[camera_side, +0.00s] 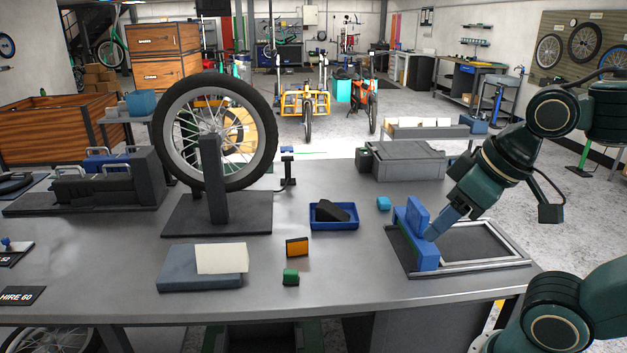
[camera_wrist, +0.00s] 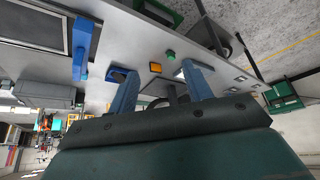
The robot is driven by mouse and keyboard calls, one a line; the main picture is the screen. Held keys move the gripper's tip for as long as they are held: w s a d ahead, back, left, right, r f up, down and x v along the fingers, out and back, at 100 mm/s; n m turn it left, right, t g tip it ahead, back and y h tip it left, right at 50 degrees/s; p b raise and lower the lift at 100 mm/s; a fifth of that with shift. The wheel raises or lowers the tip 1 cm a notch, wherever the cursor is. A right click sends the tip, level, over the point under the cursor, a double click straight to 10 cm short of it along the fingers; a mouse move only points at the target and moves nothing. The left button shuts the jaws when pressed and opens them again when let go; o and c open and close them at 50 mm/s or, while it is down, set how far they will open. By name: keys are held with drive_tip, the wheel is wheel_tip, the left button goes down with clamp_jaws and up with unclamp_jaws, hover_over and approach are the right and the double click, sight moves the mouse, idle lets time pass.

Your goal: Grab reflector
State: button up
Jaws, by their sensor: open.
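The reflector (camera_side: 297,247) is a small orange plate in a dark frame, standing on the grey bench near its front middle. It also shows in the wrist view (camera_wrist: 155,68), beyond and between my fingertips. My gripper (camera_side: 431,234) has blue fingers and is above the right part of the bench, well to the right of the reflector. In the wrist view my gripper (camera_wrist: 160,74) is open, its two fingers apart with nothing held between them.
A green block (camera_side: 291,277) stands just in front of the reflector. A blue tray (camera_side: 333,225) holds a dark piece behind it. A grey-blue block (camera_side: 200,276) bears a pale card (camera_side: 222,259). A blue upright (camera_side: 427,256) stands at a framed dark plate (camera_side: 482,243). A wheel stand (camera_side: 245,220) is at left.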

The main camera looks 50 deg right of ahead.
drive_tip(key=shift+c, duration=1.4)
drive_tip(key=w+d+n+g+y, duration=0.15)
drive_tip(key=w+n, duration=0.45)
drive_tip(key=w, duration=1.4)
drive_tip(key=w+d+f+n+y, duration=0.1)
drive_tip(key=w+d+f+n, duration=0.1)
drive_tip(key=w+d+f, duration=0.2)
drive_tip(key=w+d+f+n+g+y, duration=0.1)
drive_tip(key=w+d+f, duration=0.3)
drive_tip(key=w+f, duration=0.6)
drive_tip(key=shift+w+d+f+n, duration=0.15)
drive_tip(key=shift+d+n, duration=0.2)
drive_tip(key=shift+n, duration=0.55)
